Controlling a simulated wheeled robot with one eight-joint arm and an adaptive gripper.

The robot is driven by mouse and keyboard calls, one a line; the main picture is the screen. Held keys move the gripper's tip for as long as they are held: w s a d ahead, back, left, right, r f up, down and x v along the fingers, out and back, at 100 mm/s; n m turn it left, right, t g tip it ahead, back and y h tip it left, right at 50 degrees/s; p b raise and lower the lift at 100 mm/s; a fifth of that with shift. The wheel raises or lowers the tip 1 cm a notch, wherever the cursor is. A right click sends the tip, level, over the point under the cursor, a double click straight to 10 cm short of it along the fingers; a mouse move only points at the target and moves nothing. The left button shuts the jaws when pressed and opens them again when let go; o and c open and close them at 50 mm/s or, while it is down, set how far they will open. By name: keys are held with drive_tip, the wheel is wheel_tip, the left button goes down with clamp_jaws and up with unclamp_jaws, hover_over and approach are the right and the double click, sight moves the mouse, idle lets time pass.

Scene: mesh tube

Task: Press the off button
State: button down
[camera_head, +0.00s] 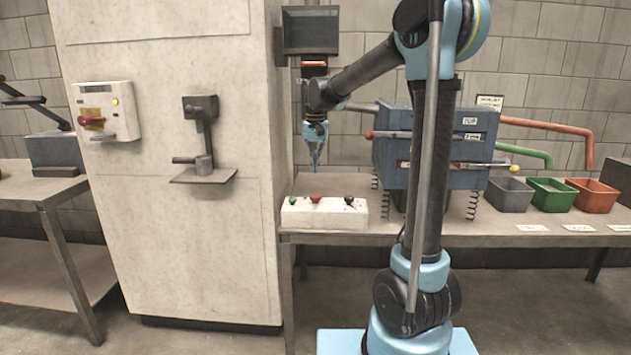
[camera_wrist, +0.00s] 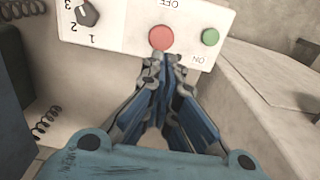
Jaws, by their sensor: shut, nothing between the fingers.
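A white control box (camera_head: 300,217) sits on the bench at the front edge, beside the tall pale cabinet. It carries a red button (camera_head: 315,198) in the middle, a green button (camera_head: 292,200) on the left and a dark knob (camera_head: 349,199) on the right. In the wrist view the red button (camera_wrist: 162,38) lies beside the "OFF" label, and the green button (camera_wrist: 210,37) is beside "ON". My gripper (camera_head: 316,168) points down above the box and is shut and empty. In the wrist view its fingertips (camera_wrist: 165,62) appear just below the red button; contact cannot be told.
A blue-grey box (camera_head: 395,150) on springs with levers stands right of the control box. Grey (camera_head: 510,194), green (camera_head: 552,194) and orange (camera_head: 593,195) bins stand further right. The tall cabinet (camera_head: 180,230) rises close on the left.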

drive_tip(key=shift+r, duration=1.9)
drive_tip(key=s+d+f+t, duration=0.1)
drive_tip(key=s+d+f, duration=0.4)
drive_tip(key=s+d, duration=0.55)
drive_tip(key=s+d+f+t, duration=0.1)
drive_tip(key=s+d+f, duration=0.6)
drive_tip(key=s, duration=0.7)
drive_tip(key=s+d+f, duration=0.4)
drive_tip(key=s+f, duration=0.4)
drive_tip(key=shift+s+f+n, duration=0.3)
drive_tip(key=shift+s+f, duration=0.1)
drive_tip(key=shift+w+f, duration=0.2)
drive_tip(key=shift+w, duration=0.2)
